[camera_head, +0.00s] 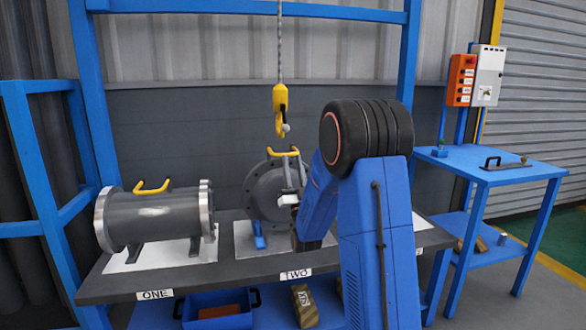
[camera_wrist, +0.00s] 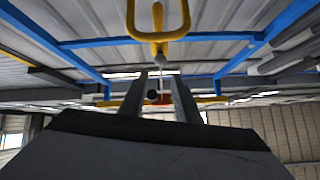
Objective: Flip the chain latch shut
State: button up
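A yellow hook (camera_head: 280,108) hangs on a chain (camera_head: 280,45) above the middle station. A small pale knob (camera_head: 286,128) shows low on its right side; I cannot tell clearly how the latch stands. My gripper (camera_head: 293,172) points upward below the hook, apart from it. In the wrist view its two fingers (camera_wrist: 161,90) stand apart with nothing held between them. A yellow loop with a middle bar (camera_wrist: 158,37), seemingly the hook from below, fills the top of that view, beyond the fingertips.
A dark flanged shell (camera_head: 262,190) with a yellow handle stands behind my gripper, partly hidden by my arm. Another grey shell (camera_head: 160,220) lies at left on the bench (camera_head: 190,280). Blue frame posts (camera_head: 92,95) flank the bench. A blue side table (camera_head: 510,176) stands at right.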

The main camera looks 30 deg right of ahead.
jog(key=shift+s+a+f, duration=0.1)
jog(key=shift+s+f, duration=0.25)
jog(key=shift+f, duration=0.05)
